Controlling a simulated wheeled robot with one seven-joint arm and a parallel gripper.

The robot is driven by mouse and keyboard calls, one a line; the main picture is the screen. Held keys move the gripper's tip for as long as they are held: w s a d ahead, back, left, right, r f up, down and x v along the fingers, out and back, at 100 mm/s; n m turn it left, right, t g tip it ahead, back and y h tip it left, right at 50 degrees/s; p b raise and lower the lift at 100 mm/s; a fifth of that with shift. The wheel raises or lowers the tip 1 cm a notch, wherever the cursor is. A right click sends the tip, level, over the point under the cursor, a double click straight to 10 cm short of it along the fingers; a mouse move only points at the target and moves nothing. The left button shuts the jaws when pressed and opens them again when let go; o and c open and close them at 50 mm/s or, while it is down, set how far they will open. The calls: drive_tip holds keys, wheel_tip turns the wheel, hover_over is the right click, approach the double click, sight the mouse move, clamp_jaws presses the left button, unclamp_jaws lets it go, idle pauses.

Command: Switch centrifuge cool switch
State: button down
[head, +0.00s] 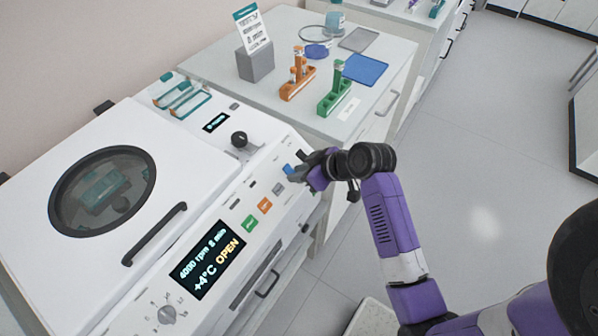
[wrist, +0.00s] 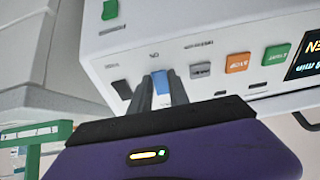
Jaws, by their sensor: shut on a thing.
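The white centrifuge (head: 215,150) fills the left of the head view, its round-windowed lid down. Its display (head: 207,260) reads 4000 rpm, 8 min, +4°C and OPEN. A small blue switch (head: 288,168) sits at the right end of the sloped front panel. My gripper (head: 294,174) is at that switch. In the wrist view the blue switch (wrist: 161,86) stands between the two dark fingers of my gripper (wrist: 161,78), which are shut on it. The fingers hide its sides, and its small label is hard to read.
Grey, orange (wrist: 238,62) and green (wrist: 276,55) buttons line the panel beside the switch. A black knob (head: 239,139) stands above it. A side table (head: 330,125) beyond holds orange (head: 297,80) and green (head: 335,97) tube racks. The floor at right is clear.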

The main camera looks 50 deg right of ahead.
drive_tip(key=r+g+p, duration=0.1)
drive_tip(key=p, duration=0.2)
drive_tip(key=shift+w, duration=0.2)
drive_tip(key=shift+w+r+g+p, duration=0.1)
drive_tip(key=shift+g+p, duration=0.5)
drive_tip(key=shift+p, duration=0.55)
drive_tip(key=shift+f+g+p, duration=0.2)
drive_tip(key=shift+g+p, duration=0.2)
drive_tip(key=shift+p, duration=0.05)
drive_tip(key=c, duration=1.2)
unclamp_jaws()
drive_tip(key=shift+c, duration=0.2)
drive_tip(key=b+v, duration=0.1)
drive_tip(key=v, duration=0.6)
drive_tip(key=shift+s+r, duration=0.25)
drive_tip(key=shift+r, duration=0.05)
